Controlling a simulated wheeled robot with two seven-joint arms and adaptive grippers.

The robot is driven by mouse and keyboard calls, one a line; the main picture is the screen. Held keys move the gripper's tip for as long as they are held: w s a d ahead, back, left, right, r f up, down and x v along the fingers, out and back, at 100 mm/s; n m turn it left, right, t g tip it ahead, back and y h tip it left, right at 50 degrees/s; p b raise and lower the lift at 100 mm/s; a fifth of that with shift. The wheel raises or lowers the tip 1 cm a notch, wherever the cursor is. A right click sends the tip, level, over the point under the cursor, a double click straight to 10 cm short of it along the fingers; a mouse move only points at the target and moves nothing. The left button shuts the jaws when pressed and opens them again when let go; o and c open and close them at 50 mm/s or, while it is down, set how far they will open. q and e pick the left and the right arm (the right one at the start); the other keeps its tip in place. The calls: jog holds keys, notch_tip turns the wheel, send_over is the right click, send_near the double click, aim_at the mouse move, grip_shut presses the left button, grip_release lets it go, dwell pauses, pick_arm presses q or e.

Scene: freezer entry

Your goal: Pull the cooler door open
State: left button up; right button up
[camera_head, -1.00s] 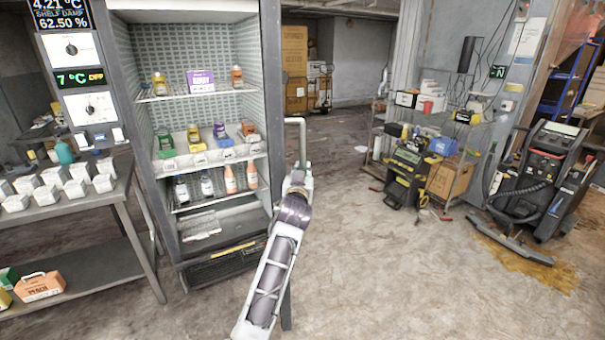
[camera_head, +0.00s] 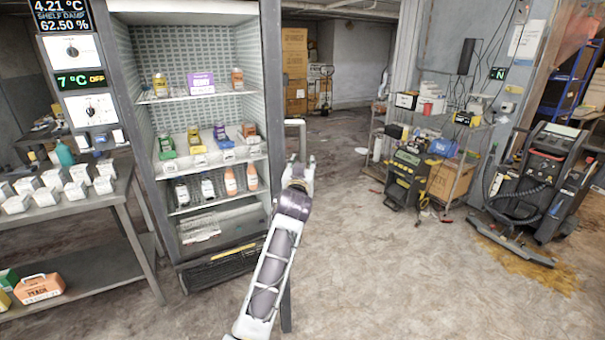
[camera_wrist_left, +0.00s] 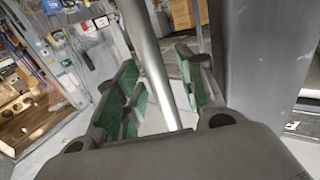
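The cooler (camera_head: 122,90) stands left of centre in the head view, and its stocked inside shows. Its door (camera_head: 273,100) shows nearly edge-on as a dark strip at the right, swung out towards me. A pale bar handle (camera_head: 296,123) is on the door's right-hand face. My left gripper (camera_head: 298,165) is at this handle, its fingers hard to make out there. In the left wrist view the gripper's green-padded fingers (camera_wrist_left: 160,85) stand apart on either side of the handle bar (camera_wrist_left: 150,60). A gap shows between the bar and the right finger. My right gripper is out of view.
A metal table (camera_head: 120,190) with white boxes stands left of the cooler. A cart (camera_head: 462,165) with tools and a dark wheeled machine (camera_head: 540,170) stand at the right. The concrete floor (camera_head: 400,280) between the door and these is clear.

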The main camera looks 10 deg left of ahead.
aim_at(302, 145)
pick_arm(q)
jog(key=shift+r, duration=3.55)
